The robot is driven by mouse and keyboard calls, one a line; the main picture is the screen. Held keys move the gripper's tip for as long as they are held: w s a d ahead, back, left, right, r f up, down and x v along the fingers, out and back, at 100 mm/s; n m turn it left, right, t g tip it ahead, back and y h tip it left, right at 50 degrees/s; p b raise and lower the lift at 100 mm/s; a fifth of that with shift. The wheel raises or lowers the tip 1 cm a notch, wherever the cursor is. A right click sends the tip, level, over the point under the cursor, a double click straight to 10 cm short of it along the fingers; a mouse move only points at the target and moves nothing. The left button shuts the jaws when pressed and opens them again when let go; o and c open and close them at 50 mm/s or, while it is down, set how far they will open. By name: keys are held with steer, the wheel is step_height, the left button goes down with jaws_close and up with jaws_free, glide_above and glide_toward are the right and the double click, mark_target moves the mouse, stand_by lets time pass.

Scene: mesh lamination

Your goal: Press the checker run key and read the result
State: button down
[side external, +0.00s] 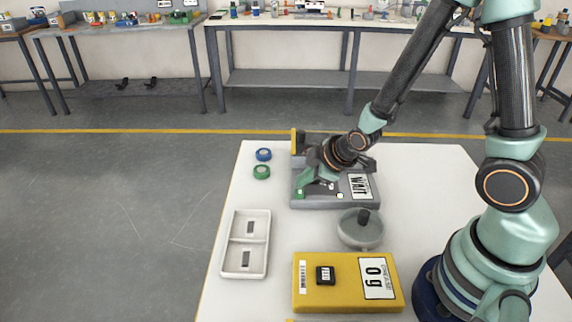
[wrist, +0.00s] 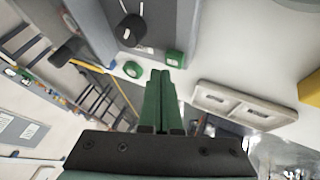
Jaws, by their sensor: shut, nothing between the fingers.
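The checker (side external: 335,200) is a grey block on the white table, with a yellow upright at its back left. Its display (side external: 360,186) reads "WAIT". My gripper (side external: 303,188) is shut and empty, its green fingers pointing down over the checker's left front part. In the wrist view the shut fingertips (wrist: 160,74) are close to a green key (wrist: 174,58) by the checker's edge. I cannot tell whether they touch it. The wrist view also shows the grey checker body (wrist: 172,20) and a black knob (wrist: 131,28). The wrist hides part of the checker in the side view.
A blue roll (side external: 264,154) and a green roll (side external: 262,172) lie left of the checker. A white two-part tray (side external: 232,262) is at front left. A round grey lidded thing (side external: 360,236) stands before the checker. A yellow scale (side external: 335,303) reads "0 g". The table's right rear is clear.

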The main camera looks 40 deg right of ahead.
mark_target(304, 192)
steer(key=shift+r, duration=2.5)
steer(key=shift+r, duration=0.2)
steer(key=s+d+r+m+g, duration=0.1)
steer(key=s+r+m, duration=0.7)
steer(key=r, duration=0.6)
steer(key=shift+s+d+g, duration=0.4)
steer(key=shift+s, duration=0.75)
steer(key=c, duration=1.5)
jaws_free()
steer(key=shift+r, duration=0.1)
steer(key=shift+c, duration=0.2)
